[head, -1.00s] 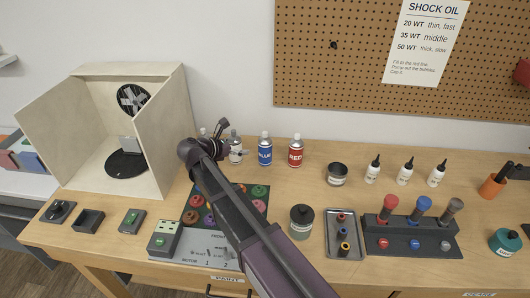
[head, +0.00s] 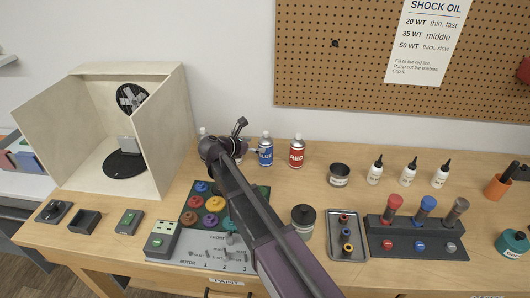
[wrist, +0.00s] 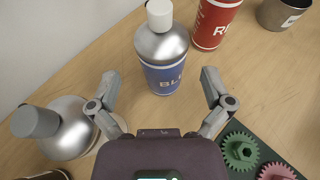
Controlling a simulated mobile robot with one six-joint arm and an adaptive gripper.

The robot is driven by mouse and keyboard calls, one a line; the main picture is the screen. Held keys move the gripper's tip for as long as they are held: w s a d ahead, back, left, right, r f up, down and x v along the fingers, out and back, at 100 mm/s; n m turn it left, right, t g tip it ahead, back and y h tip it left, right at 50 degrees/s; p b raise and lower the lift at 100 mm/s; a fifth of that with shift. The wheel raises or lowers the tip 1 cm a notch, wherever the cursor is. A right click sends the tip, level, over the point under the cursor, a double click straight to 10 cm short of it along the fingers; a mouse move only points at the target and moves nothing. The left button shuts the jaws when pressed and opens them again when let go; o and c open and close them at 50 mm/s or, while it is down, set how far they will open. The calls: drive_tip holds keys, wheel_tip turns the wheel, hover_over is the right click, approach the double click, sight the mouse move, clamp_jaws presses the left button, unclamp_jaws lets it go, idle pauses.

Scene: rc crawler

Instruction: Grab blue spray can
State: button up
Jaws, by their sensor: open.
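The blue spray can (head: 266,150) stands upright at the back of the workbench, with a silver top, white cap and blue label. In the wrist view the blue can (wrist: 163,75) is ahead of my gripper (wrist: 157,88), roughly centred between the two spread fingers. My gripper is open and empty; the can looks to be just beyond the fingertips, and I see no contact. In the head view my gripper (head: 240,128) is just left of the blue can, and my arm covers part of the bench.
The red can (head: 297,152) stands close to the right of the blue one. A silver-topped can (wrist: 62,128) is close to the left finger. A mat of coloured gears (head: 190,208) lies in front. A dark tin (head: 339,175) stands further right. An open wooden booth (head: 165,160) is at left.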

sight(260, 146)
drive_tip(key=b+x, duration=0.1)
drive_tip(key=x, duration=0.1)
drive_tip(key=b+x, duration=0.1)
drive_tip(key=x, duration=0.1)
drive_tip(key=shift+s+f, duration=0.1)
drive_tip(key=shift+f, duration=0.2)
drive_tip(key=shift+w+d+f, duration=0.1)
drive_tip(key=shift+w+d, duration=0.25)
drive_tip(key=shift+d, duration=0.05)
drive_tip(key=c, duration=1.1)
